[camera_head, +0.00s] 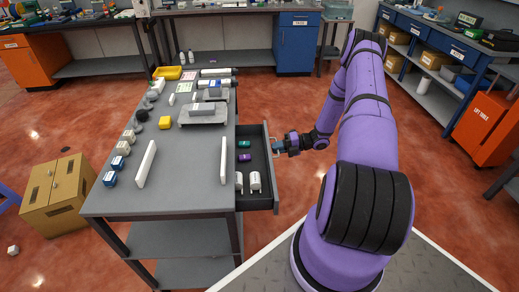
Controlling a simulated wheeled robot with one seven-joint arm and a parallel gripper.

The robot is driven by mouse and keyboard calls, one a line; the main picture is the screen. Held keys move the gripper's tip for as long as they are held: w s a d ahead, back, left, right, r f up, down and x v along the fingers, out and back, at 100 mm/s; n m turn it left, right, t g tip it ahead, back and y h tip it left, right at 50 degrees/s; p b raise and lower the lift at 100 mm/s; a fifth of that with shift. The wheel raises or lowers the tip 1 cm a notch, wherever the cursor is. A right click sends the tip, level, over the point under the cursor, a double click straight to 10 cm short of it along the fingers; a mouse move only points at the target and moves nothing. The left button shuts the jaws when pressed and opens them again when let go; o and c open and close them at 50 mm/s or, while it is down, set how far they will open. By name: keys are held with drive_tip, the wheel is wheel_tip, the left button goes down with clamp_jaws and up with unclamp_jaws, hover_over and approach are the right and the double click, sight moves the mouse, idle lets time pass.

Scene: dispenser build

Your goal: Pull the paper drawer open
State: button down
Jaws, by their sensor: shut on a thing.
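A dark grey drawer (262,203) is pulled out from the right side of the grey workbench (185,200). Its inside shows a small teal item, a purple item (244,157) and two white items (254,181). My gripper (278,146) is at the outer front of the drawer, shut on its handle. The handle itself is mostly hidden by the fingers. No label on the drawer can be read, so I cannot tell whether it is the paper drawer.
A cardboard box (60,195) is on the floor at left. Blue shelving (440,45) stands at right. Red floor is clear right of the drawer.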

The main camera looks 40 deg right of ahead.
drive_tip(key=f+v, duration=0.2)
drive_tip(key=v, duration=1)
drive_tip(key=shift+s+d+f, duration=0.2)
drive_tip(key=shift+d+f, duration=0.05)
drive_tip(key=c, duration=1.2)
unclamp_jaws()
drive_tip(key=shift+d, duration=0.1)
drive_tip(key=v, duration=1)
drive_tip(key=shift+s+d+r, duration=0.15)
drive_tip(key=shift+d, duration=0.05)
